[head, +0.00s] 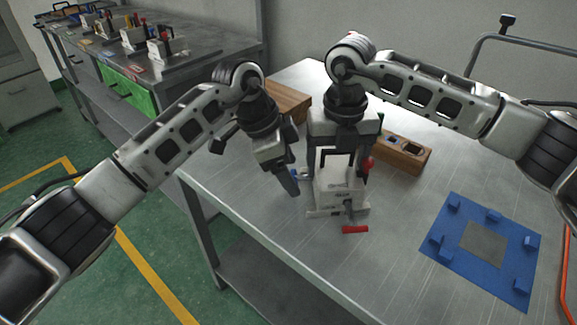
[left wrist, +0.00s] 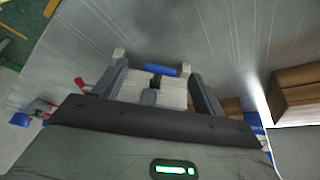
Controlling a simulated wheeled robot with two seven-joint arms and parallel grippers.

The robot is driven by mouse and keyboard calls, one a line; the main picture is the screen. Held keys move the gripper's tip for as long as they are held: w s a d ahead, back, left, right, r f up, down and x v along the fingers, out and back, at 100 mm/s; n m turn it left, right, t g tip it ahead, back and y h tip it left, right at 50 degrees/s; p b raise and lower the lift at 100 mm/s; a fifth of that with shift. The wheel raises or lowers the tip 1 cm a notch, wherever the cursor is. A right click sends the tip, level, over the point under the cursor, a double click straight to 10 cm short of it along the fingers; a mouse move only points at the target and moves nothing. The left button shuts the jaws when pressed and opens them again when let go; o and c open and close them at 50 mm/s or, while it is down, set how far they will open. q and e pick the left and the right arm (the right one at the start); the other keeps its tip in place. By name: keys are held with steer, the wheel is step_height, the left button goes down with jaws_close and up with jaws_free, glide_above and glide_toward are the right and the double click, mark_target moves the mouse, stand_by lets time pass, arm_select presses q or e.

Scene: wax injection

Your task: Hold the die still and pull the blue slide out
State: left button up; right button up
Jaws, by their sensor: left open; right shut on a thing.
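The die (head: 335,192) is a pale block on a flat base, upright on the metal table. My right gripper (head: 339,160) comes down from above and is shut on the die, one finger at each side. The blue slide (head: 294,174) shows at the die's left side, partly hidden by my left gripper. In the left wrist view the blue slide (left wrist: 161,70) is a short blue bar at the pale die (left wrist: 152,94). My left gripper (left wrist: 160,80) is open, with its fingers on either side of the bar, apart from it. In the head view my left gripper (head: 291,186) tilts downward beside the die.
A red handle (head: 355,229) lies at the die's front. A wooden block with recesses (head: 405,155) stands behind right, and another wooden box (head: 290,100) stands behind left. A blue fixture plate (head: 455,267) lies at the right. The table between die and plate is clear.

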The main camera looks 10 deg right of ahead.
steer(key=shift+r, duration=0.1)
arm_select(q)
steer(key=c, duration=1.4)
steer(key=shift+w+a, duration=0.1)
steer(key=shift+a, duration=1.25)
steer(key=o, duration=1.4)
steer(key=v, duration=1.2)
steer(key=shift+d, duration=0.1)
arm_select(e)
steer(key=o, duration=1.6)
